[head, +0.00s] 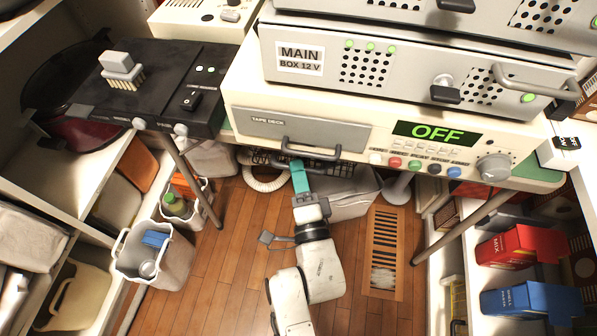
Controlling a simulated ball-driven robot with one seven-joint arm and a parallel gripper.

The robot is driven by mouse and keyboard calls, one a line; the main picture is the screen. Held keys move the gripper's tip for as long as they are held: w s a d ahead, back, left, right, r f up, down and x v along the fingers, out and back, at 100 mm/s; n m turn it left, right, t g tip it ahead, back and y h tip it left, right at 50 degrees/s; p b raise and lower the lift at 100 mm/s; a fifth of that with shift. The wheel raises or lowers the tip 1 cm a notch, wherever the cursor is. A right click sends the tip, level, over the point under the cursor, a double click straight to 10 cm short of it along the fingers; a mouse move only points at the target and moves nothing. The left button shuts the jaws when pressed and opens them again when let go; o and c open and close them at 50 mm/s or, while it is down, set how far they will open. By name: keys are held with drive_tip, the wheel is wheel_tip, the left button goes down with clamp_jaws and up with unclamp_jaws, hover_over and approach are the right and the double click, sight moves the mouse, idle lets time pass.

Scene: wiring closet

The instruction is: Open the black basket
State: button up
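The fingertips overlap the handle area in the picture. I cannot tell whether they touch the handle or are closed on it.
A tape deck (300,128) and a grey main box (420,82) sit above. Slim table legs (192,178) stand left and right. A grey bin (160,258) stands left, a floor vent (382,250) right. Shelves line both sides. Wooden floor (230,270) is open around my arm.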

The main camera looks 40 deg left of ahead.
clamp_jaws()
drive_tip(key=s+d+p, duration=0.2)
drive_tip(key=s+d, duration=0.3)
drive_tip(key=s, duration=0.4)
drive_tip(key=s+d+p, duration=0.1)
drive_tip(key=s+d, duration=0.5)
drive_tip(key=s, duration=0.3)
drive_tip(key=shift+p, duration=0.35)
drive_tip(key=o, duration=0.5)
unclamp_jaws()
drive_tip(key=shift+d, duration=0.1)
drive_tip(key=v, duration=1)
drive_tip(key=shift+s+d+p, duration=0.2)
drive_tip(key=shift+d+p, duration=0.05)
drive_tip(key=shift+p, duration=0.05)
